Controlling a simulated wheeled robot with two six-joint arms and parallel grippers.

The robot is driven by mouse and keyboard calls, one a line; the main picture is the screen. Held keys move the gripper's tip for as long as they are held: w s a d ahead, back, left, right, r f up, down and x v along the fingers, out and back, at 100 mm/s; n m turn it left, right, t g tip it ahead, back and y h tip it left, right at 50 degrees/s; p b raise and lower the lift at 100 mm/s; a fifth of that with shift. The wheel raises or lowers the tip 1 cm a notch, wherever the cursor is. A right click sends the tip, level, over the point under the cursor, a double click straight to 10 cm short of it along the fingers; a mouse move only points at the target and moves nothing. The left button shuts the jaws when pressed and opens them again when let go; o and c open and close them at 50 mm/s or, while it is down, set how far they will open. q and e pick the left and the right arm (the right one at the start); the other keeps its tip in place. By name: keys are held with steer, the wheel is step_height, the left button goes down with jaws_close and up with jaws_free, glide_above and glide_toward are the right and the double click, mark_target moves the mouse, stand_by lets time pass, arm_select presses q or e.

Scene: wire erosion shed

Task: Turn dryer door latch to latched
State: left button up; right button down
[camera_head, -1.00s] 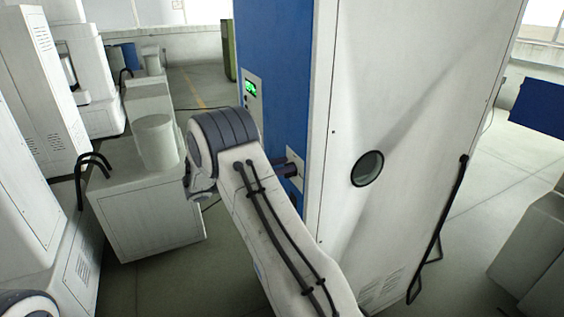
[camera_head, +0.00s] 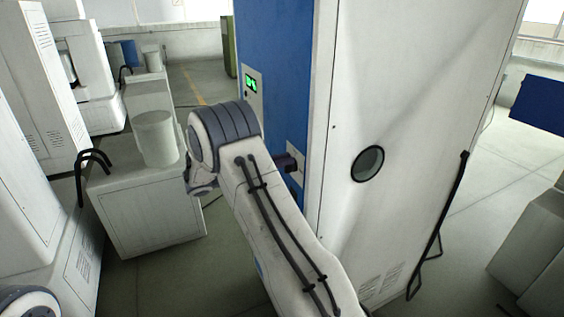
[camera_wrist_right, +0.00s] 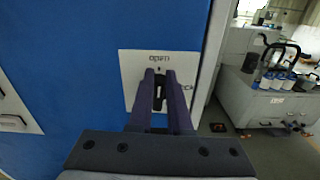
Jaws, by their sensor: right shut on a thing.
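The dryer is the tall cabinet with a blue front (camera_head: 285,60) and a white side. Its latch plate (camera_wrist_right: 132,66) is pale, with upside-down lettering like "open" at its top and partly covered lettering at its right. My right gripper (camera_wrist_right: 160,76) is shut on the dark latch handle (camera_wrist_right: 159,91), which shows narrowly between the fingers and looks roughly upright in the right wrist view. In the head view my right arm covers most of the gripper; its dark fingers (camera_head: 288,163) show against the blue front. My left gripper is not in view.
A small panel with a green display (camera_head: 251,84) is above the latch on the blue front. The white side has a round dark window (camera_head: 368,164). A white cabinet with a cylinder (camera_head: 154,138) stands at the left. Open floor (camera_head: 480,185) lies to the right.

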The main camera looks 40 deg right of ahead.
steer(key=f+m+b, duration=0.1)
steer(key=m+b, duration=0.4)
steer(key=b, duration=0.2)
steer(key=s+f+m+b, duration=0.1)
steer(key=m+b, duration=0.4)
steer(key=b, duration=0.2)
steer(key=s+f+m+b, duration=0.1)
steer(key=m+b, duration=0.4)
steer(key=b, duration=0.2)
steer(key=shift+a+m, duration=0.2)
steer(key=shift+m, duration=0.1)
steer(key=shift+r+m+b, duration=0.15)
steer(key=shift+m+b, duration=0.75)
steer(key=shift+b, duration=0.4)
steer(key=c, duration=0.8)
jaws_free()
steer(key=shift+c, duration=0.2)
glide_toward(297, 168)
steer(key=v, duration=0.4)
